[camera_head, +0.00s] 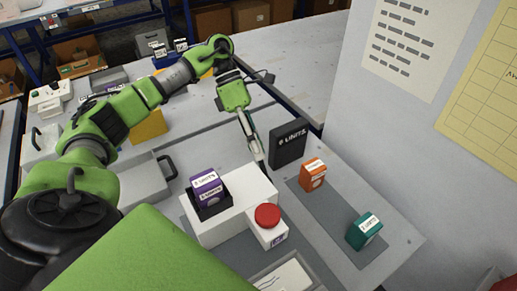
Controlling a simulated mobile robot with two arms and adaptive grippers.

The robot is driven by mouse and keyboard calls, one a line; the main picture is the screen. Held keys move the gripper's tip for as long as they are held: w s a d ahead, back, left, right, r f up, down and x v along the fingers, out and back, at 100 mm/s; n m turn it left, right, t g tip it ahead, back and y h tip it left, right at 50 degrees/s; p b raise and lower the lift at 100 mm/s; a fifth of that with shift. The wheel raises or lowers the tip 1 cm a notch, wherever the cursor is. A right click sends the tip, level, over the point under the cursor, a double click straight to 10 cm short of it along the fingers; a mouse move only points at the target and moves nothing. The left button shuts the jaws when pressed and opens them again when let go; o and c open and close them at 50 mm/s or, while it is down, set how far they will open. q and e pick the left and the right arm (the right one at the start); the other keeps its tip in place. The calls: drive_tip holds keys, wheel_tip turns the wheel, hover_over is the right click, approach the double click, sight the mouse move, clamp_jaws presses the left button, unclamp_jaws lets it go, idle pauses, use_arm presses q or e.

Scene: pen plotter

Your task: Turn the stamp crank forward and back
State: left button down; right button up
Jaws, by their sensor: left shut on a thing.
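The white stamp machine (240,205) stands on the grey table. A purple carton (206,186) sits in a dark holder (212,208) on its left end, and a red round button (267,215) is on a white block at its front right. My left gripper (259,165) points down at the machine's far right edge. It is shut on the stamp crank, which is mostly hidden behind the fingers and the machine, so its angle cannot be told. My right gripper is not in view.
A black UNITS sign (288,145) stands close to the right of my left gripper. An orange carton (313,174) and a teal carton (364,231) stand on a grey mat (335,222). A grey case (145,184) is at the left. A wall rises at the right.

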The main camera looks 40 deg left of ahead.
use_arm(q)
drive_tip(key=shift+w+a, duration=0.1)
drive_tip(key=shift+a, duration=0.15)
drive_tip(key=c, duration=1.6)
unclamp_jaws()
drive_tip(key=shift+o, duration=0.5)
drive_tip(key=shift+w+a+f, duration=0.15)
drive_tip(key=shift+a, duration=0.05)
drive_tip(key=shift+d+r, duration=0.1)
drive_tip(key=shift+r, duration=0.1)
drive_tip(key=v, duration=1.1)
drive_tip(key=shift+a+r, duration=0.25)
drive_tip(key=shift+a, duration=0.1)
drive_tip(key=shift+f, duration=0.1)
